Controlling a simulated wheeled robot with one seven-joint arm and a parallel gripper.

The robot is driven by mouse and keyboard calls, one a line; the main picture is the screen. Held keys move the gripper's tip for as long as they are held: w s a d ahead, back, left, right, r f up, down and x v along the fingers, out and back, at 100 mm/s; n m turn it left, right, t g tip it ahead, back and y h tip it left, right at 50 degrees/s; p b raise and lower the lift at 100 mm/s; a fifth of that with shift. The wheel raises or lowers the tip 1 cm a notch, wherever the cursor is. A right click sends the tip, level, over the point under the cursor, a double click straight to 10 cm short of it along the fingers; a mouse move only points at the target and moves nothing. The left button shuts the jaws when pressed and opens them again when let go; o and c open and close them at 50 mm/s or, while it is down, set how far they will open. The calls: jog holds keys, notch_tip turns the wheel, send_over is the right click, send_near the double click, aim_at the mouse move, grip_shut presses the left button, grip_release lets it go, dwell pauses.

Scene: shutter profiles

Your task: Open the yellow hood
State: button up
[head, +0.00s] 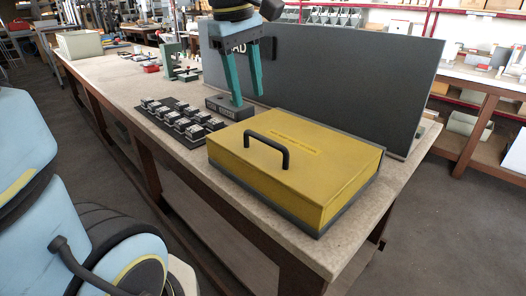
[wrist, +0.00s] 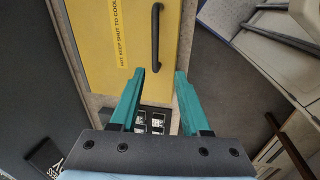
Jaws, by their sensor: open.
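The yellow hood (head: 310,165) is a flat box lid on the workbench, resting level on a dark grey base (head: 265,213); it looks shut. A black bar handle (head: 268,148) stands up from its top near the front edge. In the wrist view the hood (wrist: 100,45) fills the upper middle, with the handle (wrist: 155,40) just beyond my fingertips. My gripper (head: 247,99) has two teal fingers pointing down, spread apart and empty. It is above and behind the hood's left end, apart from the handle. The fingers also show in the wrist view (wrist: 160,73).
A tall dark panel (head: 340,80) stands behind the hood. A black tray of small parts (head: 180,122) and a dark block (head: 230,107) lie left of the hood. A cream bin (head: 78,44) is at the bench's far end. The front bench edge is clear.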

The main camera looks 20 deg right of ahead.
aim_at(267, 139)
jog(key=shift+n, duration=0.4)
jog(key=d+f, duration=0.1)
jog(key=f, duration=0.2)
jog(key=d+f, duration=0.1)
jog(key=f, duration=0.2)
jog(key=d+f, duration=0.1)
jog(key=f, duration=0.2)
jog(key=shift+s+d+f, duration=0.25)
jog(key=shift+s, duration=0.1)
grip_shut()
dwell(0.9)
